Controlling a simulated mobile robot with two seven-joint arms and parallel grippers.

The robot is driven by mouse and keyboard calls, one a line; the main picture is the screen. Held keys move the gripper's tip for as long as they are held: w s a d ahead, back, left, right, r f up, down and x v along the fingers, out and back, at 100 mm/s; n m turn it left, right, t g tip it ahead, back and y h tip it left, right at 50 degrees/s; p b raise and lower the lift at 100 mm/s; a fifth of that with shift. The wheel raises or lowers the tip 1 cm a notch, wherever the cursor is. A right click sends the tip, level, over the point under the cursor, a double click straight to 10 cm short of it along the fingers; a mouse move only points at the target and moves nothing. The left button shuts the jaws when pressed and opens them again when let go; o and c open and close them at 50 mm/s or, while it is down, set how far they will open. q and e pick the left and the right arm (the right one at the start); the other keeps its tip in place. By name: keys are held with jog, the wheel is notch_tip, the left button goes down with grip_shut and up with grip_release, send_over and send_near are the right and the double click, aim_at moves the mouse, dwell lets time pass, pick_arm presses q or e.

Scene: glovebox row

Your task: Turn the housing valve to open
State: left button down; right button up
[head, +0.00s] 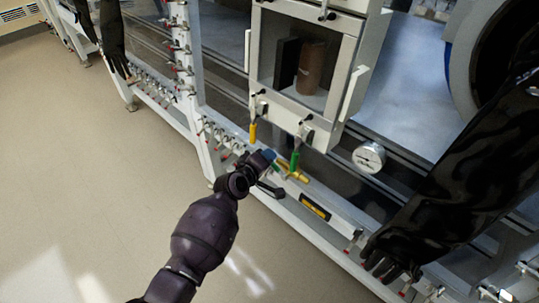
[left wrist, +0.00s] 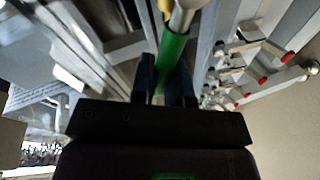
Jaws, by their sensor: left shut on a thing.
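My left gripper (head: 267,157) reaches in from the lower left to the front of the housing (head: 307,57), just below its lower edge. In the left wrist view a green handle (left wrist: 172,60) with a grey metal shaft stands between the two dark fingers, which are shut on it. In the head view a green lever (head: 295,160) hangs under the housing's lower right, and a yellow lever (head: 253,132) hangs at its lower left. A brass-yellow fitting (head: 293,174) with a bit of green lies beside the fingertips. Which green part is gripped is unclear in the head view. My right gripper is out of view.
A round gauge (head: 369,157) sits right of the levers. A black glove (head: 445,200) hangs at the right, another (head: 112,40) at the upper left. Several red-tipped small valves (head: 180,55) line the frame. The floor (head: 90,190) at left is clear.

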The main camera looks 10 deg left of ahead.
pick_arm(q)
jog(key=shift+a+f+n+g, duration=0.2)
jog(key=shift+f+n+g, duration=0.1)
jog(key=shift+f+n, duration=0.7)
jog(key=shift+r, duration=0.1)
jog(key=c, duration=1.1)
grip_release()
jog(key=shift+r, duration=0.1)
jog(key=p+v, duration=0.2)
jog(key=v, duration=0.8)
jog(key=shift+s+a+p, duration=0.25)
jog(key=shift+s+p, duration=0.05)
